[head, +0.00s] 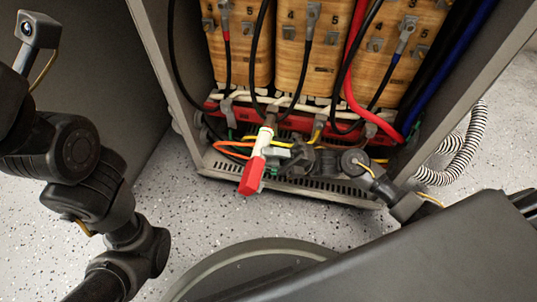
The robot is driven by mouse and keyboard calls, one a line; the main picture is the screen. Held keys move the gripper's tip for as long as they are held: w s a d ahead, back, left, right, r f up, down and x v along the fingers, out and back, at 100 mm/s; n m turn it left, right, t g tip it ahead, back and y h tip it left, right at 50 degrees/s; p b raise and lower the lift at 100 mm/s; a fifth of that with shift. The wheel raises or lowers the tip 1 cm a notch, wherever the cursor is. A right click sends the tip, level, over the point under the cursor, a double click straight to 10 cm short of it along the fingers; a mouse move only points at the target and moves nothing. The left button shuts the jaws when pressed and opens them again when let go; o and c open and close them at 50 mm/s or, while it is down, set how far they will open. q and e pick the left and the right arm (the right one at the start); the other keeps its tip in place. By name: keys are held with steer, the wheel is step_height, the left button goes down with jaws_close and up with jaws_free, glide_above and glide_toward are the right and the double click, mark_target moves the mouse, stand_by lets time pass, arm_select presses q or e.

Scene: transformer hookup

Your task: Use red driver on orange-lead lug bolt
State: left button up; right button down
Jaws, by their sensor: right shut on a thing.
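My right gripper (279,152), at the end of the arm from the right, is shut on the red driver (252,177) in front of the cabinet's lower front. The driver's red handle points down toward me. Its pale shaft with a green band tilts up toward the red bar at the foot of the wooden-faced blocks. An orange lead (228,152) runs low, just left of the driver. Its lug bolt cannot be made out, and I cannot tell whether the driver's tip touches a bolt. My left arm stands at the left; its gripper fingers do not show.
The open grey cabinet (160,62) has side walls and a slotted bottom sill (330,190). Black cables and a thick red cable (350,85) hang before the blocks (301,68). A striped hose (466,150) lies at right. Speckled floor (215,225) is clear in front.

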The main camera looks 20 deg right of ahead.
mark_target(263, 172)
steer(key=shift+r, duration=0.1)
steer(key=shift+s+a+p, duration=0.3)
steer(key=shift+s+a, duration=0.3)
steer(key=shift+s, duration=0.35)
steer(key=shift+s+a+p, duration=0.3)
steer(key=shift+s+a, duration=0.3)
steer(key=shift+s, duration=0.35)
